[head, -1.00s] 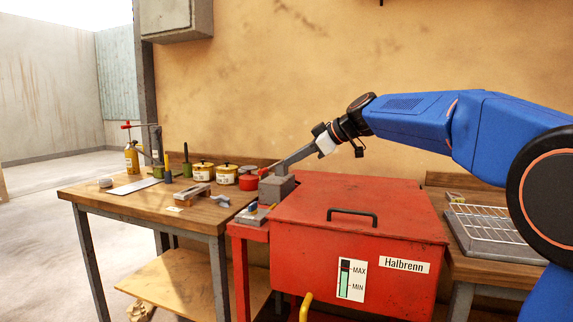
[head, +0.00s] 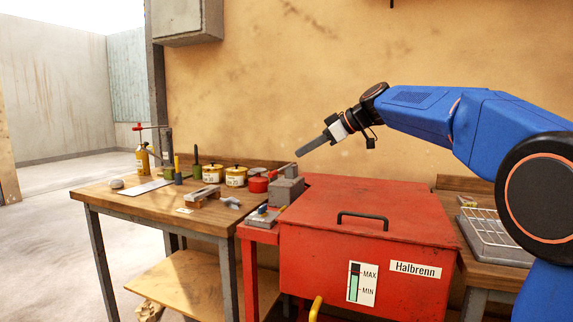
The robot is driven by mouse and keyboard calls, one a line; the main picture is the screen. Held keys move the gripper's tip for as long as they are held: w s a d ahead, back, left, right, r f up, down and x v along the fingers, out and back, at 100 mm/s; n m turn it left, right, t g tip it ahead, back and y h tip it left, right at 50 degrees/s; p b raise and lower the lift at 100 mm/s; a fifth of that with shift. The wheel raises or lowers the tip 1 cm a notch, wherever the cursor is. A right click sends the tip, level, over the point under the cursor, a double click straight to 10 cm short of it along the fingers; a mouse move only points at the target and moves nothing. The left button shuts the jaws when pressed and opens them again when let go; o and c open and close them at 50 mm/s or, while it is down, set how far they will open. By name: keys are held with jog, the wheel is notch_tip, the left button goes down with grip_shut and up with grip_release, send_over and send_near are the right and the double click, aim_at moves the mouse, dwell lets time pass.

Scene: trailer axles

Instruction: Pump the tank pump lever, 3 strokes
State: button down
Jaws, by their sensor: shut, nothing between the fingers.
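The red tank (head: 370,225) labelled Halbrenn stands in the lower middle, with a black handle on its lid. A grey block (head: 287,190), which looks like the pump, sits at its left back corner. A thin grey lever (head: 283,167) with a red end (head: 265,173) shows above the block, pointing left. It is small, so its exact angle is hard to tell. A gauge (head: 354,284) marked MAX and MIN is on the tank's front, green in its lower part. My gripper (head: 299,153) is shut and empty, pointing down-left, just above and right of the lever, apparently apart from it.
A yellow bent pipe or handle (head: 316,306) sticks out below the tank's front. A wire rack (head: 490,232) lies on the right bench.

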jog(key=shift+m+g, duration=0.5)
jog(key=shift+g, duration=0.1)
jog(key=shift+w+d+r, duration=0.15)
jog(key=shift+w+r, duration=0.1)
jog(key=shift+r, duration=0.4)
jog(key=shift+w+d+r, duration=0.15)
jog(key=shift+w+r, duration=0.15)
jog(key=shift+r, duration=0.35)
jog(key=shift+w+d+r, duration=0.15)
jog(key=shift+w+r, duration=0.1)
jog(key=shift+r, duration=0.4)
send_over(274, 172)
jog(key=s+d, duration=0.1)
jog(key=d, duration=0.3)
notch_tip(274, 172, down, 5)
jog(key=shift+w+a+f, duration=0.1)
jog(key=shift+a+f, duration=0.15)
jog(key=shift+f, duration=0.5)
jog(key=shift+w+a+f, duration=0.1)
jog(key=shift+a+f, duration=0.2)
jog(key=shift+f, duration=0.45)
jog(key=shift+w+a+f, duration=0.1)
jog(key=shift+a+f, duration=0.15)
jog(key=shift+f, duration=0.5)
